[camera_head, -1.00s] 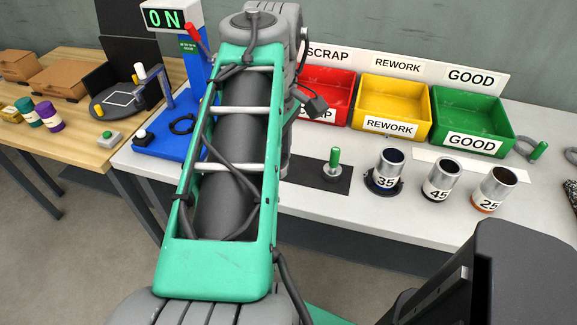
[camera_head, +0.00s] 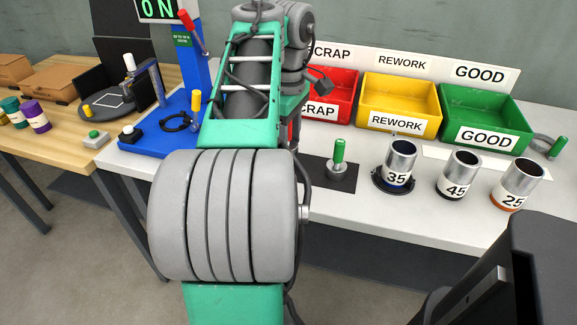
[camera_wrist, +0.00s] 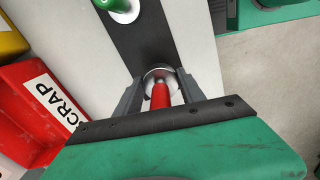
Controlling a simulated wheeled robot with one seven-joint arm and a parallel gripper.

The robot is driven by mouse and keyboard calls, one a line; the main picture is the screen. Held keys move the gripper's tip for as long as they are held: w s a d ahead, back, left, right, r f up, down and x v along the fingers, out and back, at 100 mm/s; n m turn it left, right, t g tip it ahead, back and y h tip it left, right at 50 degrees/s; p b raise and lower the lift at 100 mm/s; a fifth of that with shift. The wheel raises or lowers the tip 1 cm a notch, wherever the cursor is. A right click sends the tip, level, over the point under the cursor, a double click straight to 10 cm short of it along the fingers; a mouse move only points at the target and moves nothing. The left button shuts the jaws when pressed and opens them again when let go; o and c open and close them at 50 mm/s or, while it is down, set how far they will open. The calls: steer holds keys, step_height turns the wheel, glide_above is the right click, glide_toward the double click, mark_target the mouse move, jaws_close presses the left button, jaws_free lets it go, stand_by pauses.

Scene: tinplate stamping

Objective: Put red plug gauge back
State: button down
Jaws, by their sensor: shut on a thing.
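The red plug gauge (camera_wrist: 160,97) shows in the wrist view with its red handle towards me and a round silvery part at its far end. My gripper (camera_wrist: 159,78) is shut on it, one finger on each side. The gauge is over the black mat (camera_wrist: 146,43); I cannot tell whether it touches the mat. In the head view, my arm hides the gripper and the red gauge. The mat's bare right part (camera_head: 314,186) shows there, with a green-handled plug gauge (camera_head: 339,152) upright on it. That green gauge is also at the wrist view's top edge (camera_wrist: 118,5).
Red scrap (camera_head: 335,92), yellow rework (camera_head: 398,102) and green good (camera_head: 485,115) bins stand behind the mat. Cylinders marked 35 (camera_head: 400,160), 45 (camera_head: 458,175) and 25 (camera_head: 517,183) stand to its right. A blue stand (camera_head: 165,135) is left of my arm.

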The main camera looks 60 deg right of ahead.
steer(key=shift+w+d+f+b, duration=0.1)
steer(key=shift+d+f+b, duration=0.1)
steer(key=shift+f+b, duration=0.8)
steer(key=shift+w+d+f+b, duration=0.1)
steer(key=shift+d+f+b, duration=0.1)
steer(key=shift+f+b, duration=0.8)
steer(key=c, duration=0.7)
jaws_free()
steer(key=shift+f+p, duration=0.15)
steer(key=shift+p, duration=0.2)
step_height(320, 180, up, 12)
steer(key=p, duration=1.1)
steer(key=shift+r, duration=0.25)
steer(key=w+a+f+h, duration=0.1)
steer(key=w+a+f, duration=0.5)
steer(key=a, duration=0.4)
steer(key=w+a+f, duration=0.4)
steer(key=w+a, duration=0.5)
steer(key=a+f+t, duration=0.1)
steer(key=a+f, duration=0.3)
steer(key=a, duration=0.5)
steer(key=s+a+f+t+y, duration=0.1)
steer(key=a+f, duration=0.4)
steer(key=a, duration=0.4)
steer(key=shift+a, duration=0.25)
